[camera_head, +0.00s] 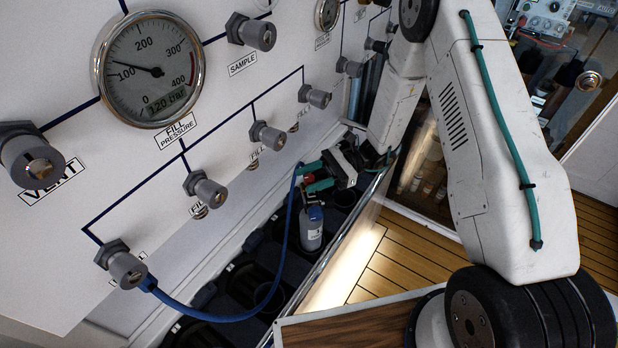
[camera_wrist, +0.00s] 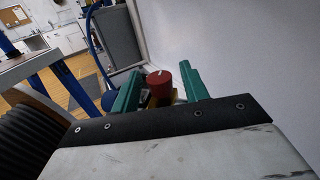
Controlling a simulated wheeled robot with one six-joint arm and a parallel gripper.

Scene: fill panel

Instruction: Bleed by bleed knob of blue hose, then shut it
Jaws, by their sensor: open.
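The blue hose (camera_head: 288,250) runs from the lower-left fill fitting (camera_head: 122,266) down and up to the top of a grey-blue bottle (camera_head: 311,232) standing in the rack. The red bleed knob (camera_wrist: 159,84), with a white mark on top, shows in the wrist view between my green fingers, above a yellowish part. The knob also shows small and partly covered in the head view (camera_head: 309,178). My gripper (camera_head: 306,179) is open above the bottle, its fingers on either side of the knob. I cannot tell whether they touch it.
The white panel carries a fill pressure gauge (camera_head: 148,69) reading about 120, and several grey fittings, including vent (camera_head: 30,160) and sample (camera_head: 250,32). The dark rack (camera_head: 240,285) has several round holes. A metal rail (camera_head: 330,265) edges the rack, with wooden floor beyond.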

